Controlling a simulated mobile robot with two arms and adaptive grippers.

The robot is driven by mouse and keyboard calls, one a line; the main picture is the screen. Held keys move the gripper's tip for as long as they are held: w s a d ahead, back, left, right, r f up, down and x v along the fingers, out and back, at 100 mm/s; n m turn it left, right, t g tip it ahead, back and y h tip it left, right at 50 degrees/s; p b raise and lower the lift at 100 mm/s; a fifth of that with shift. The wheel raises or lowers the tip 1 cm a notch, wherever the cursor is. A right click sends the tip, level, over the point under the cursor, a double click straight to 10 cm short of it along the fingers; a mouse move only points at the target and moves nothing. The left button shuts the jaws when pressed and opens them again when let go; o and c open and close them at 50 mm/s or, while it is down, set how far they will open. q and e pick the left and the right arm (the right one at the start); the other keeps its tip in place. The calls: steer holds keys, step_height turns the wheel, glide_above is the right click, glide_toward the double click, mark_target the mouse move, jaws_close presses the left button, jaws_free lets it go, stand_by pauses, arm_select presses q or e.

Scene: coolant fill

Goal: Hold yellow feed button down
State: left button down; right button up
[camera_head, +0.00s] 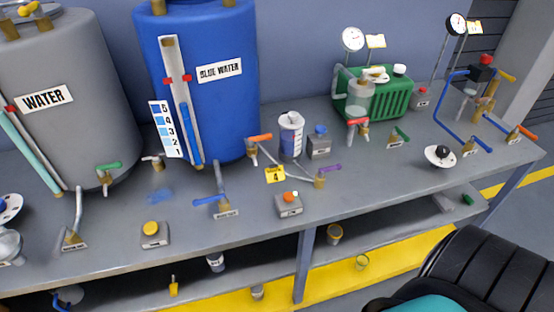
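A round yellow button (152,227) sits on top of a small grey box (156,241) near the front edge of the bench, left of centre. The label on the box is too small to read. Nothing touches the button, and its top is unobstructed. Neither of my grippers shows in the head view.
Behind the button stand a grey WATER tank (62,110) and a blue BLUE WATER tank (240,115). A blue-handled tap (210,200) and a grey box with an orange button (289,208) stand to its right. A metal spout (76,215) stands to its left.

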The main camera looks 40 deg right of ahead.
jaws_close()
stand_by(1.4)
